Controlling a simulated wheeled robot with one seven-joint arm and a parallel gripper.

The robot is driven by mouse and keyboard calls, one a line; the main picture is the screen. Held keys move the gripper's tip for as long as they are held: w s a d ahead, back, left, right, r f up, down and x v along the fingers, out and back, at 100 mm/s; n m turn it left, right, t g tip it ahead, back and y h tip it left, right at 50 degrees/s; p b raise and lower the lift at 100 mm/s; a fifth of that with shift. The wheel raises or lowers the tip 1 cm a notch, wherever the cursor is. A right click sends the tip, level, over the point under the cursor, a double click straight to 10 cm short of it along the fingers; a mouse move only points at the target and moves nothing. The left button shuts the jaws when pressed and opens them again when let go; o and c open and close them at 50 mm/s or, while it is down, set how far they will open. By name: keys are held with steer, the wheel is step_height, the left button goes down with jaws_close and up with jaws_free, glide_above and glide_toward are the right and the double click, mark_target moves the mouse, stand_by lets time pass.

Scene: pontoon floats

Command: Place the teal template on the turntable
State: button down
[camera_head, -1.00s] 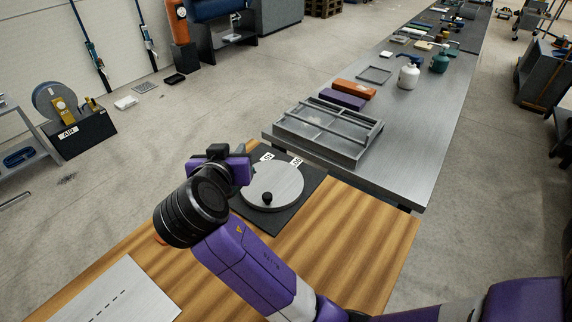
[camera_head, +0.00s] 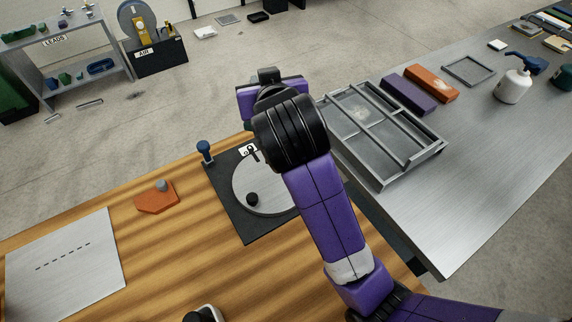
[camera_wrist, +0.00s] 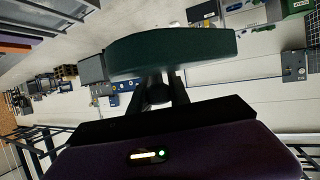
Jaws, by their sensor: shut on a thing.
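The teal template (camera_wrist: 172,52) shows in the wrist view as a dark green-teal slab with a curved edge. My gripper (camera_wrist: 160,88) is shut on it. In the head view my wrist hides the gripper and almost all of the template. The turntable (camera_head: 262,180) is a round silver disc on a black square base (camera_head: 245,226), with a small black knob near its front edge. My wrist is in front of the disc's right and far parts. I cannot tell the height of the template over the turntable.
An orange piece with a grey knob (camera_head: 157,197) lies on the wooden table left of the turntable. A blue-topped post (camera_head: 205,150) stands at the base's corner. A metal tray frame (camera_head: 400,150) is on the steel bench at right. A slotted plate (camera_head: 66,262) lies at left.

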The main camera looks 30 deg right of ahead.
step_height(320, 180, down, 20)
steer(key=shift+a+r, duration=0.1)
steer(key=shift+a, duration=0.05)
stand_by(0.4)
steer(key=c, duration=1.7)
jaws_free()
steer(key=shift+f, duration=0.2)
steer(key=o, duration=0.5)
steer(key=shift+c, duration=0.2)
steer(key=shift+r, duration=0.1)
steer(key=shift+r, duration=0.1)
steer(key=b+v, duration=0.1)
steer(key=v, duration=1.1)
